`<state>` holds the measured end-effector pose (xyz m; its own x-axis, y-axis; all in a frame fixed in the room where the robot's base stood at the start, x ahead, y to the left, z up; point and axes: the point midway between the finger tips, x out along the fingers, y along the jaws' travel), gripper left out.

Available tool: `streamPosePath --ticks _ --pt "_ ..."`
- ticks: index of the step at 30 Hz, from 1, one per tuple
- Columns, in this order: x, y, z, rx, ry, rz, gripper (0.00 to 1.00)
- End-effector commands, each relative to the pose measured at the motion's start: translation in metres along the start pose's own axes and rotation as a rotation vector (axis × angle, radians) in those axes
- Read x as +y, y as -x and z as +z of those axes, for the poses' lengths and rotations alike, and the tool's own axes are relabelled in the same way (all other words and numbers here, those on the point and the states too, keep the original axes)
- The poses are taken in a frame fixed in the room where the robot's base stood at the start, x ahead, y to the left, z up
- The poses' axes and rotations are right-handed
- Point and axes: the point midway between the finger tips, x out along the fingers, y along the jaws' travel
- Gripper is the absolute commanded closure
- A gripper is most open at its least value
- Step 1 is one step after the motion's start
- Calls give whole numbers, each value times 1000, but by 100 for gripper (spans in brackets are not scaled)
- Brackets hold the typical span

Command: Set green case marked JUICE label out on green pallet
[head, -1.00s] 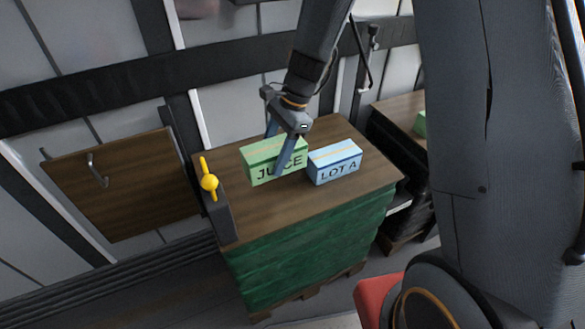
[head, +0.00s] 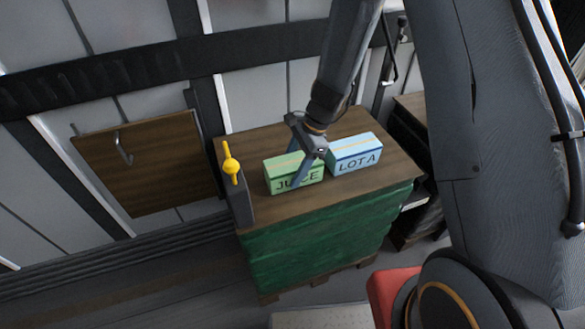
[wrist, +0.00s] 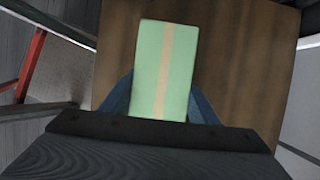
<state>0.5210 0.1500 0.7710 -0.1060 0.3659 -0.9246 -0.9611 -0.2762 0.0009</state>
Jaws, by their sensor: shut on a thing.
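The green case marked JUICE (head: 280,178) is between the blue-grey fingers of my gripper (head: 298,170), which is shut on it. The case is upright, over the left-middle of the wooden top (head: 370,185) of the green-wrapped pallet (head: 310,248). It is at or very near the surface; I cannot tell whether its base touches. One finger crosses the label. In the wrist view the green case (wrist: 165,70) shows its top with a tan stripe, above brown wood.
A blue case marked LOT A (head: 357,158) stands close on the right on the same top. A dark post with a yellow handle (head: 232,166) is at the pallet's left edge. A brown panel with a metal handle (head: 135,165) is further left. Bare wood lies in front.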

Motion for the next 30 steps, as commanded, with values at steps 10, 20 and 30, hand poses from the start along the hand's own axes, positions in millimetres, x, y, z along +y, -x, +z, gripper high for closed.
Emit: streamPosePath --ticks 10,20,30 --pt "-1 -1 0 -1 1 -2 99" --pt "0 -3 -1 0 0 -1 27" --pt "-2 12 0 -1 1 -4 27"
